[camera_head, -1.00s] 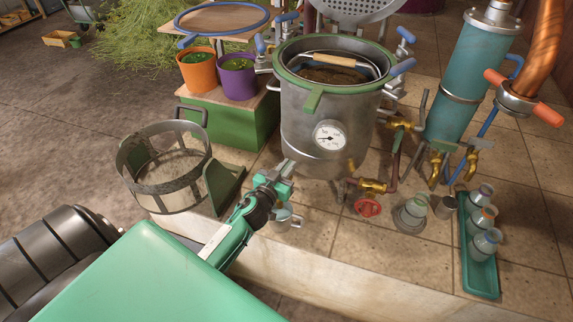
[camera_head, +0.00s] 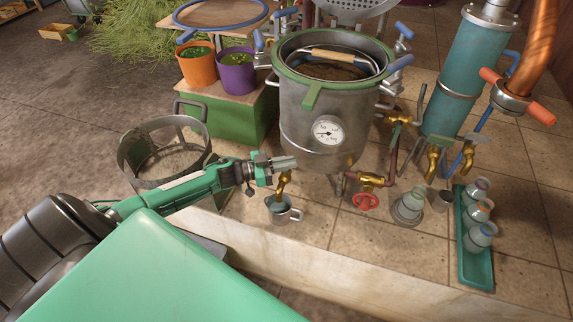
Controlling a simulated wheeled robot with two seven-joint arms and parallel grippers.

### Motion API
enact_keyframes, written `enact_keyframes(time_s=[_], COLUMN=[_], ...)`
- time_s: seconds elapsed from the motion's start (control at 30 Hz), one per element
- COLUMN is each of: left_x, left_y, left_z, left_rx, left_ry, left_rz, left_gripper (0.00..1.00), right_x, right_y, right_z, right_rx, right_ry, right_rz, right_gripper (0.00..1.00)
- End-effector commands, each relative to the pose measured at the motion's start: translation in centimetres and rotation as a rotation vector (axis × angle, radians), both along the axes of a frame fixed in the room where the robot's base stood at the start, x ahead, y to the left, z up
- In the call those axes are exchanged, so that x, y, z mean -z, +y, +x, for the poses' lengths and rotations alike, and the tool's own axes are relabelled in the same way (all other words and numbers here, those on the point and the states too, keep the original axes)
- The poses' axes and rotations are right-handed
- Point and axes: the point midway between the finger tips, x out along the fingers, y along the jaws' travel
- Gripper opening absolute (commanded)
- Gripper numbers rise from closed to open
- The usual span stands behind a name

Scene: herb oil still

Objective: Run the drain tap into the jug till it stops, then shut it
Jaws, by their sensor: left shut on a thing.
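The pot (camera_head: 318,110) is a steel still body with a green rim and a round dial, standing on the tiled ledge. The brass drain tap (camera_head: 284,184) sits low at its left, with its spout pointing down. The jug (camera_head: 283,213), a small metal cup with a handle at its right, stands under the spout. My left gripper (camera_head: 284,163) is at the top of the tap, pointing right, shut on the tap's handle, which its fingers mostly hide. I cannot make out any stream or the level in the jug. My right gripper is not in view.
A mesh basket (camera_head: 128,158) stands left of the tap, close behind my left arm. A red valve wheel (camera_head: 366,201) is to the right.

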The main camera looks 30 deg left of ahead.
Motion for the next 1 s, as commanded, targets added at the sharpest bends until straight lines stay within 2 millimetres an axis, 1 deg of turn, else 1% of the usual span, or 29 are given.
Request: enact_keyframes(time_s=[0.13,0.33,0.73,0.77,0.8,0.87,1.0], left_x=[0.1,0.0,-0.1,-0.1,-0.1,-0.1,0.0], left_y=[0.1,0.0,0.0,0.0,0.0,0.0,-0.1], left_z=[0.1,0.0,0.0,0.0,0.0,0.0,0.0], left_rx=[0.053,0.088,0.093,0.093,0.093,0.093,0.094], left_ry=[-0.001,-0.002,-0.001,-0.001,-0.001,-0.001,-0.001], left_rz=[0.001,0.001,0.000,0.000,0.000,0.000,-0.001], left_gripper=[0.00,0.00,0.00,0.14,0.22,0.34,0.34], right_x=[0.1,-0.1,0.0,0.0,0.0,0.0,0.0], right_y=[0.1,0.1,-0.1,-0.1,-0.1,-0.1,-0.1], right_z=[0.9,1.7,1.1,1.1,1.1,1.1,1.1], right_rx=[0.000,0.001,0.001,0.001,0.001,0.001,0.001], right_ry=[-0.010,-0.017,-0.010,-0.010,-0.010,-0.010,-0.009], right_rz=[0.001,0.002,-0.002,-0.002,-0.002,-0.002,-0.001], right_gripper=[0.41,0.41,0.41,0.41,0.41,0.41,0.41])
